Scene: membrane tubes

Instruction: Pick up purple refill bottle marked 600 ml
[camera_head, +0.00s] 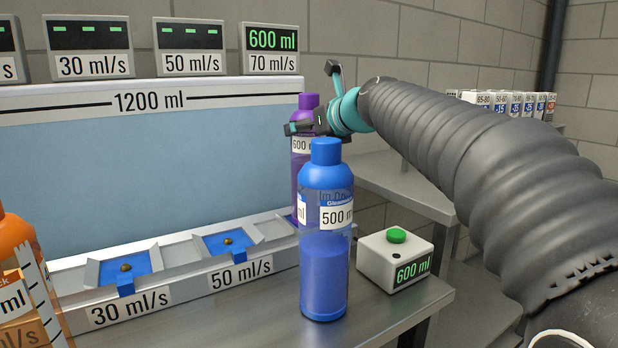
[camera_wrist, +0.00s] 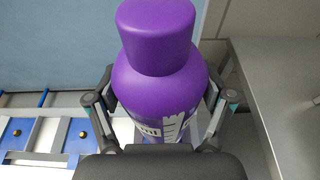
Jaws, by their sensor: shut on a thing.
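The purple bottle (camera_head: 301,165) with a label reading 600 stands upright behind the blue bottle in the head view, at the right end of the row of stations. Its lower part is mostly hidden by the blue bottle. In the wrist view the purple bottle (camera_wrist: 158,85) fills the middle, cap toward the camera. My gripper (camera_head: 312,128) is at its upper body, and in the wrist view the fingers (camera_wrist: 160,108) press on both sides of it. My gripper is shut on it. Whether its base touches the station is hidden.
A blue 500 ml bottle (camera_head: 324,240) stands close in front. A box with a green button (camera_head: 395,262), showing 600 ml, is right of it. An orange bottle (camera_head: 18,245) is at far left. The 1200 ml tank (camera_head: 150,160) stands behind. A grey shelf (camera_head: 400,185) is at right.

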